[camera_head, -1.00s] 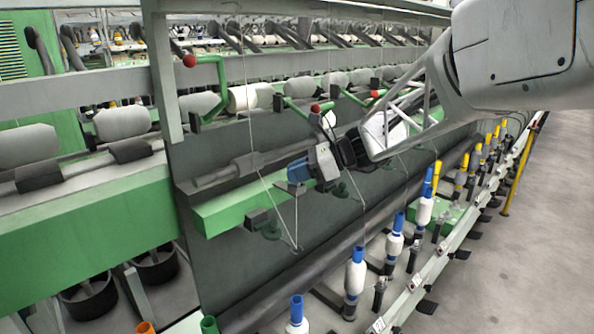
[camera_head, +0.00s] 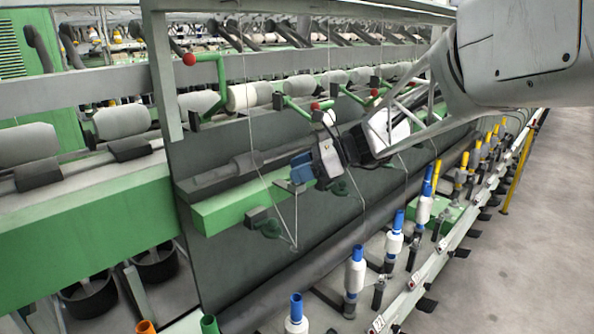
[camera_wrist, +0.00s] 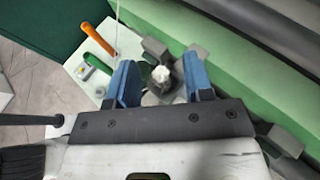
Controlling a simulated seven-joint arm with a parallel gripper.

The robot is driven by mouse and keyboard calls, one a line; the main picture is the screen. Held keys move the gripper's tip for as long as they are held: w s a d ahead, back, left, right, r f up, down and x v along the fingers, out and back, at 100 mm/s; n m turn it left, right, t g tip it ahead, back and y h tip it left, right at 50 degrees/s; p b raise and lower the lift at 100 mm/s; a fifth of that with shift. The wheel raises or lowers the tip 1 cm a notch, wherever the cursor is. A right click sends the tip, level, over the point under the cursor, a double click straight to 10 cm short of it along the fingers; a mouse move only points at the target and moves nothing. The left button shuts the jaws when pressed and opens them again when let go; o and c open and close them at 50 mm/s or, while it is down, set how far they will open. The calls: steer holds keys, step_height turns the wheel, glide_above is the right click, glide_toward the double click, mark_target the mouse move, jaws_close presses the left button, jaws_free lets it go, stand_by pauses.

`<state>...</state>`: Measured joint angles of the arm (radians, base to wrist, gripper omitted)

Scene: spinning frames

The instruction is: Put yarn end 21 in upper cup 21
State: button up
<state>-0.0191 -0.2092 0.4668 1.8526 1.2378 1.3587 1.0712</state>
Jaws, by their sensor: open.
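My gripper (camera_head: 293,178) has blue fingers and is above the green rail, in front of the dark panel. In the wrist view my gripper (camera_wrist: 160,66) is open, with a small whitish tip (camera_wrist: 161,75) between its fingers. I cannot tell whether this tip is the yarn end or part of a cup. A thin pale yarn (camera_head: 295,218) runs down from near the fingers to a low point, where another strand (camera_head: 271,192) comes down from above. No number shows on any cup, so I cannot tell which is upper cup 21.
The green rail (camera_head: 228,210) with dark brackets lies just below my gripper. White bobbins with blue tops, such as this one (camera_head: 354,275), stand in a row below. Red-knobbed green levers (camera_head: 210,62) stick out above. The grey floor (camera_head: 530,240) at right is clear.

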steer(key=v, duration=0.7)
stand_by(0.9)
steer(key=s+d+f+n+t+h, duration=0.1)
steer(key=s+d+f+n+h, duration=0.2)
steer(key=s+n, duration=0.3)
steer(key=s+d+f+n+h, duration=0.4)
steer(key=s+n+h, duration=0.2)
steer(key=s, duration=1)
steer(key=s+d+f+n+t+h, duration=0.1)
steer(key=s+d+f+n+h, duration=0.3)
steer(key=s, duration=0.6)
steer(key=shift+s+d+n+t+h, duration=0.3)
steer(key=shift+s+n, duration=0.1)
steer(key=shift+n, duration=0.5)
